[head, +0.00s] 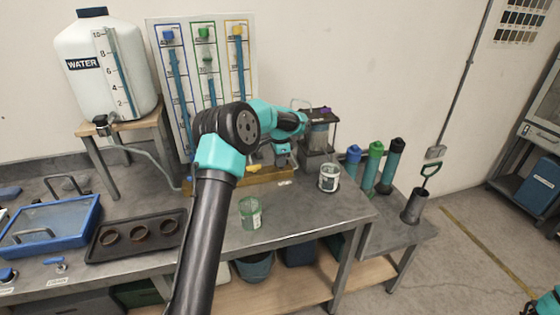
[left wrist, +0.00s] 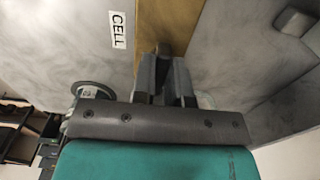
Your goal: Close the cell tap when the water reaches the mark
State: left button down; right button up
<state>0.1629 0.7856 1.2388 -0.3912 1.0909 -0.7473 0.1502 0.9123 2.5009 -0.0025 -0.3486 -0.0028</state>
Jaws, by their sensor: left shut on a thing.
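My left gripper (head: 283,163) reaches down over the back of the bench, at the wooden base in front of the tube board. In the left wrist view its jaws (left wrist: 166,82) are closed beside the CELL label (left wrist: 117,30), on what I take to be the cell tap; the jaws hide most of it. The clear cell (head: 318,138), with a dark top and a purple part, stands just right of the gripper. Its water level and mark are too small to read. The white water tank (head: 85,60) with a scale stands on a stand at the left.
The tube board (head: 160,85) has blue, green and yellow caps. A yellow tap handle (head: 253,168) is left of my gripper. A green cup (head: 250,214) and a white tin (head: 328,178) stand on the bench. A dark tray (head: 105,250) and blue tray (head: 93,217) lie left.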

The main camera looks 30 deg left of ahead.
pick_arm(q)
jog(key=c, duration=1.1)
grip_release()
jog(key=shift+c, duration=0.2)
notch_tip(320, 180, up, 17)
jog(key=shift+r, duration=0.2)
